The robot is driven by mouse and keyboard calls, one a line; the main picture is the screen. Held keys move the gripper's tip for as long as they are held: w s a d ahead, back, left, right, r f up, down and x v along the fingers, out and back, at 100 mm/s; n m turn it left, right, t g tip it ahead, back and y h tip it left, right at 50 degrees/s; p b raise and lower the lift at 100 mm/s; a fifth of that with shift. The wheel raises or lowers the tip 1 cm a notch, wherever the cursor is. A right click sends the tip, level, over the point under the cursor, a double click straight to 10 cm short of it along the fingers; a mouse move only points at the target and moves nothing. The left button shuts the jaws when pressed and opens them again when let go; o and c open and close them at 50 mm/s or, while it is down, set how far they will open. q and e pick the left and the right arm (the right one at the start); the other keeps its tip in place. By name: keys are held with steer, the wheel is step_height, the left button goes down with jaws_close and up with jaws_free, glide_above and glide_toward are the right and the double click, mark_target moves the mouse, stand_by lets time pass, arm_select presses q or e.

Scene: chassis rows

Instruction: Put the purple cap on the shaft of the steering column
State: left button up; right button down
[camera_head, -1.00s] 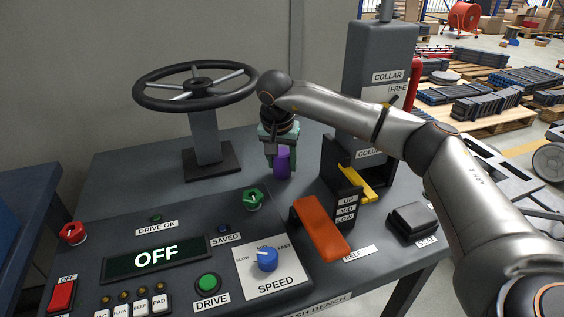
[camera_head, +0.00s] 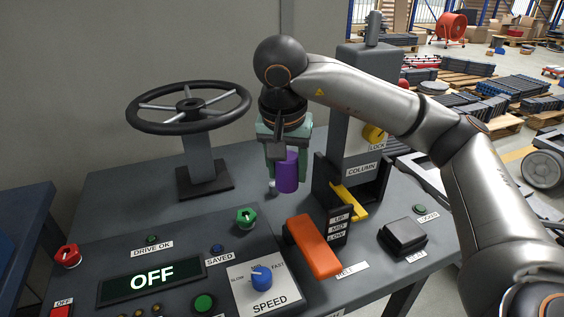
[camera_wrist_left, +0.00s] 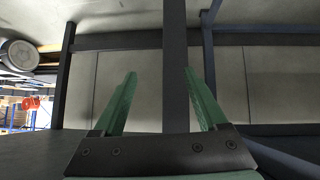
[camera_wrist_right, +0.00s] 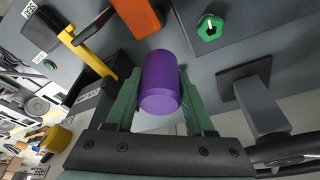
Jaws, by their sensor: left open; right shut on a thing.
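The purple cap (camera_head: 287,172) is held between the fingers of my right gripper (camera_head: 285,152), above the bench. It hangs below the gripper in the head view and sits between the green fingers in the right wrist view (camera_wrist_right: 160,82). The steering column is a dark grey upright housing (camera_head: 357,110) labelled COLUMN, right of the gripper. A short grey shaft (camera_head: 373,28) stands up from its top, with nothing on it. My right forearm crosses in front of the housing and hides part of it. My left gripper (camera_wrist_left: 170,75) is open and appears only in the left wrist view.
A steering wheel (camera_head: 190,105) on a stand is at the left. A yellow knob (camera_head: 374,135), yellow lever (camera_head: 350,202), orange pedal (camera_head: 314,246) and black block (camera_head: 402,237) surround the column. The control panel (camera_head: 152,273) reads OFF. A dark post (camera_wrist_left: 175,65) shows beyond the left fingers.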

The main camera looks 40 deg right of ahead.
mark_target(289, 158)
steer(key=shift+s+a+r, duration=0.1)
steer(key=shift+s+r, duration=0.2)
steer(key=shift+s+r+p, duration=0.15)
steer(key=shift+r+p, duration=0.5)
steer(key=shift+p, duration=0.1)
steer(key=shift+p+v, duration=1)
steer(key=shift+p, duration=0.1)
step_height(289, 158, up, 3)
steer(key=p, duration=0.3)
steer(key=shift+r, duration=0.1)
